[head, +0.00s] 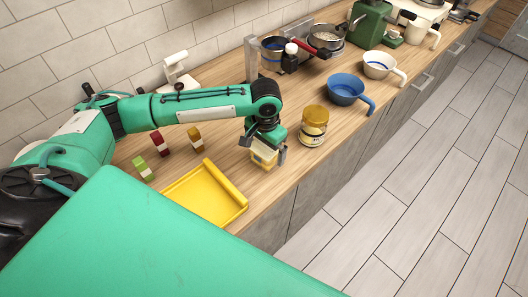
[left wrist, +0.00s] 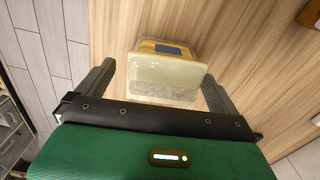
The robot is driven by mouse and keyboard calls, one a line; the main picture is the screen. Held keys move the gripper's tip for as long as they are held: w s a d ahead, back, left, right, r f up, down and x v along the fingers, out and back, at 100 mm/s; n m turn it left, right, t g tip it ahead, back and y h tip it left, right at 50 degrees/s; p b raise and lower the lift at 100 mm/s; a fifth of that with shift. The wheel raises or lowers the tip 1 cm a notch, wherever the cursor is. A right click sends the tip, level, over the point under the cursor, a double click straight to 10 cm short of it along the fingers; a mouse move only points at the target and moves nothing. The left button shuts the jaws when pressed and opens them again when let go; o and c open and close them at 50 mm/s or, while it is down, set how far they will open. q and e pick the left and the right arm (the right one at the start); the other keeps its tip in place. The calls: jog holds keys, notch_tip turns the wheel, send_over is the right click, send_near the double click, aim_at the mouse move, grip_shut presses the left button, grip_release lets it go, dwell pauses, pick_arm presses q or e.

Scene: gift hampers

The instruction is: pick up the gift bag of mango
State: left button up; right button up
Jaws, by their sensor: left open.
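A small pale yellow bag with a translucent lower part (head: 263,157), which appears to be the gift bag of mango, stands on the wooden counter. It also shows in the left wrist view (left wrist: 168,72), with a yellow top and a blue patch; I cannot read a label. My left gripper (head: 264,150) is open right over the bag and hides part of it. In the left wrist view, the bag lies between the two spread fingers, with gaps visible at both sides. My right gripper is not in view.
A yellow tray (head: 182,203) lies left of the bag. Small green (head: 143,168), red (head: 158,142) and brown (head: 195,139) packets stand behind it. The counter's front edge is near.

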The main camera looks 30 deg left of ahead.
pick_arm(q)
jog(key=f, duration=0.1)
jog(key=f+p, duration=0.1)
jog(key=f, duration=0.1)
jog(key=shift+a+f, duration=0.25)
jog(key=shift+f, duration=0.6)
jog(key=c, duration=1)
jog(key=shift+c, duration=0.8)
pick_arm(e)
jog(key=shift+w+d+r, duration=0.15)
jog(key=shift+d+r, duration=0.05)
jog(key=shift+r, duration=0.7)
pick_arm(q)
jog(key=shift+w+r, duration=0.1)
jog(key=shift+r, duration=0.05)
